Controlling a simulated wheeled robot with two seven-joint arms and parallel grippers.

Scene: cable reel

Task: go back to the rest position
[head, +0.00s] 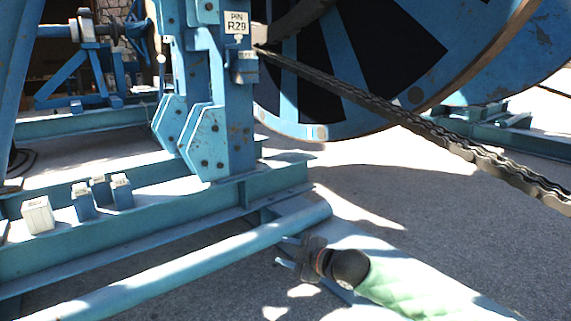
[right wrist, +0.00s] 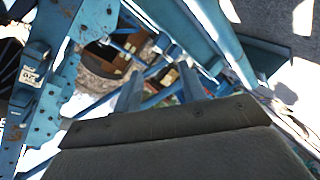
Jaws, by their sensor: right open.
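My right gripper (head: 286,252) is open and empty in the head view, low and just right of centre. Its green-sleeved arm comes in from the lower right. The gripper is beside the right end of the blue tube (head: 200,265) of the reel stand; whether they touch I cannot tell. In the right wrist view the two fingers (right wrist: 160,88) stand apart with nothing held between them, and blue frame parts show beyond. My left gripper is not in view.
A white box (head: 38,215) and small blue boxes (head: 83,202) sit on the beam (head: 150,218). Pavement (head: 385,185) lies open at right.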

